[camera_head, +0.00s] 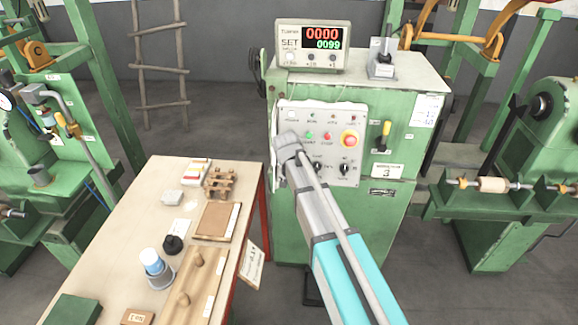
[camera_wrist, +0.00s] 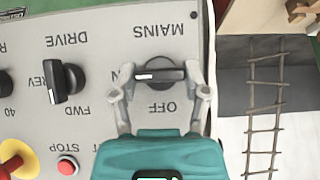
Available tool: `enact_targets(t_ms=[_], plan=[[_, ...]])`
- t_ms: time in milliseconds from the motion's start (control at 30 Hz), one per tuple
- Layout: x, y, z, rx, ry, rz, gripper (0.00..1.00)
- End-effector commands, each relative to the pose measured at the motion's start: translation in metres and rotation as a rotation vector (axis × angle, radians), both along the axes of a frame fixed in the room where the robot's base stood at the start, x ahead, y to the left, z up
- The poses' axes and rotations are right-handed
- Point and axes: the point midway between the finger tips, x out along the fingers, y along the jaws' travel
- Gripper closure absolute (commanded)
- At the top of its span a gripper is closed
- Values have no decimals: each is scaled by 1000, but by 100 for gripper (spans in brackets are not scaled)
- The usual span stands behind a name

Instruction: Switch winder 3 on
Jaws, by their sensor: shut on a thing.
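Winder 3 is the green cabinet (camera_head: 385,220) with a plate (camera_head: 387,171) reading 3. Its light grey control panel (camera_head: 340,120) faces me. My gripper (camera_wrist: 162,72) is shut on the black MAINS knob (camera_wrist: 170,74), one finger at each end of its handle. The panel looks upside down in the wrist view. The knob's handle lies level, its white mark toward the left, beside a partly hidden label ending in N. The OFF label (camera_wrist: 166,108) is below the knob. In the head view my gripper (camera_head: 287,142) covers the knob.
The DRIVE knob (camera_wrist: 62,82), red STOP button (camera_wrist: 67,166) and yellow-red emergency button (camera_head: 349,139) are nearby. A counter (camera_head: 313,46) on top reads 0000 and 0099. A workbench (camera_head: 140,190) with parts stands left. Open floor lies behind, with a ladder (camera_head: 160,70).

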Motion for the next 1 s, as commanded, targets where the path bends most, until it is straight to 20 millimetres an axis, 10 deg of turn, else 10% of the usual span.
enact_targets(t_ms=[33, 67, 233, 1000], plan=[[0, 0, 0, 1, 1, -2, 88], [0, 0, 0, 1, 1, -2, 35], [0, 0, 0, 1, 0, -1, 6], [1, 2, -1, -92, 1, 39, 6]])
